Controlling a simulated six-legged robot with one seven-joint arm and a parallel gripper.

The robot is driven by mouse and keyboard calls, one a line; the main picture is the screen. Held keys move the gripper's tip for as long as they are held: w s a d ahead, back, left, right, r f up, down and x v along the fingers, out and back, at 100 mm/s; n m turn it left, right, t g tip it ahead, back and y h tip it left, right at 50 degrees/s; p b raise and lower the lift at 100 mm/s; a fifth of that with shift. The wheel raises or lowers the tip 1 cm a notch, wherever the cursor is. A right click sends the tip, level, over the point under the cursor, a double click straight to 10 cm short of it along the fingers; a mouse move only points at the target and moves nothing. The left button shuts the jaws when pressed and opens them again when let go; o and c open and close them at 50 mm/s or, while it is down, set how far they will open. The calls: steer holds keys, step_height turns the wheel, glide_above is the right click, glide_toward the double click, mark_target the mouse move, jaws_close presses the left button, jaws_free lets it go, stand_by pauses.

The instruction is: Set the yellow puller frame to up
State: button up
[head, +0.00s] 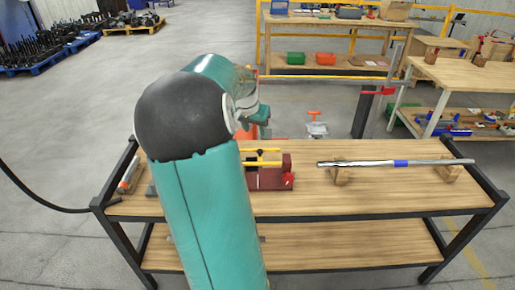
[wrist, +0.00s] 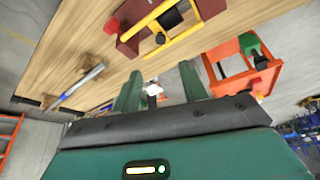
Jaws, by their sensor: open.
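The yellow puller frame (head: 264,163) is on a dark red device (head: 272,181) on the wooden bench, partly hidden behind my arm in the head view. It looks about level there, but its exact tilt is hard to tell. In the wrist view the yellow frame (wrist: 190,34) has two long bars and a cross piece, with a black knob (wrist: 160,38) between them. The dark red body (wrist: 128,47) shows beside it. My gripper (wrist: 160,84) is open and empty, its green fingers apart from the frame. My arm hides most of the gripper in the head view.
A metal bar (head: 395,162) with a blue band rests on wooden blocks at the bench's right. An orange stand with a green block (wrist: 248,44) is close to my fingers in the wrist view. The bench top (head: 330,202) is clear in front of the bar.

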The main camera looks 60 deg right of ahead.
mark_target(260, 150)
steer(key=x, duration=1.3)
steer(key=shift+a+f, duration=0.1)
steer(key=shift+a, duration=0.05)
jaws_close()
